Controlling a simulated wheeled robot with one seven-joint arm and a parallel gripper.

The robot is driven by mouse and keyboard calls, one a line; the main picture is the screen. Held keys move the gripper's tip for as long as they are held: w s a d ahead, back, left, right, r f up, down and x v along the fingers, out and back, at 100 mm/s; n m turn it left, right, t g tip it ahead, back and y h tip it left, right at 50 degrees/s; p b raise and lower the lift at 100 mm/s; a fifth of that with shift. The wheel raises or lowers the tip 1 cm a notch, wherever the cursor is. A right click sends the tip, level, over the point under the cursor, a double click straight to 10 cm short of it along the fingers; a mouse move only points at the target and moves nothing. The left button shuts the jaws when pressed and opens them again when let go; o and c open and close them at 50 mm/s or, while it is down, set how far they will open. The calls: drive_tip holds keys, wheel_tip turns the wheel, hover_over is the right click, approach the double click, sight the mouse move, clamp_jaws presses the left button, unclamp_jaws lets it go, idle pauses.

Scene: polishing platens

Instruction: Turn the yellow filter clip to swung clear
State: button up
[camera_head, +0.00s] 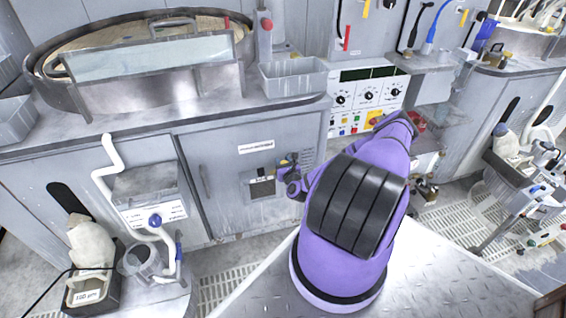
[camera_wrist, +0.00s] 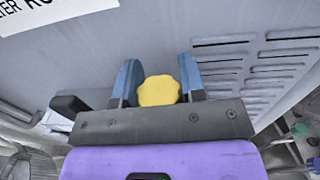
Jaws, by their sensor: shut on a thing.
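The yellow filter clip (camera_wrist: 158,92) shows in the wrist view as a round, scalloped yellow knob. It sits between the two blue fingers of my gripper (camera_wrist: 159,76), which is shut on it. Behind it is the grey cabinet front (camera_wrist: 150,40). In the head view my gripper (camera_head: 291,172) is small and partly hidden by my purple arm, close against the cabinet door beside a dark-framed recess (camera_head: 262,187). The clip cannot be made out clearly there, and how far it is turned cannot be told.
Vent slots (camera_wrist: 255,75) lie right of the clip, and a white label (camera_wrist: 45,12) is at upper left. A control panel (camera_head: 368,95) stands above my arm. A box with a hose (camera_head: 150,200) stands at left. A metal plate floor (camera_head: 440,270) lies below.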

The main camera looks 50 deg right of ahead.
drive_tip(key=n+t+y, duration=0.1)
drive_tip(key=n+y, duration=0.1)
drive_tip(key=y, duration=0.1)
drive_tip(key=n+t+y, duration=0.1)
drive_tip(key=n+y, duration=0.1)
drive_tip(key=shift+w+a+r+y, duration=0.1)
drive_tip(key=shift+w+a+y, duration=0.1)
drive_tip(key=shift+y, duration=0.2)
drive_tip(key=n+y, duration=0.1)
drive_tip(key=y, duration=0.1)
drive_tip(key=n+y, duration=0.3)
drive_tip(key=y, duration=0.2)
drive_tip(key=shift+a+n, duration=0.3)
drive_tip(key=shift+a, duration=0.1)
drive_tip(key=n+g+y, duration=0.1)
drive_tip(key=y, duration=0.1)
drive_tip(key=n+g+y, duration=0.1)
drive_tip(key=n+y, duration=0.1)
drive_tip(key=n+g+y, duration=0.1)
drive_tip(key=y, duration=0.1)
drive_tip(key=shift+s+a+n, duration=0.2)
drive_tip(key=shift+a+n, duration=0.1)
drive_tip(key=shift+s+a+n+g+y, duration=0.1)
drive_tip(key=shift+n+g+y, duration=0.9)
drive_tip(key=shift+g+y, duration=0.25)
drive_tip(key=shift+s+a+n+g+y, duration=0.1)
drive_tip(key=shift+n+g+y, duration=1)
drive_tip(key=shift+g, duration=0.25)
drive_tip(key=o, duration=0.9)
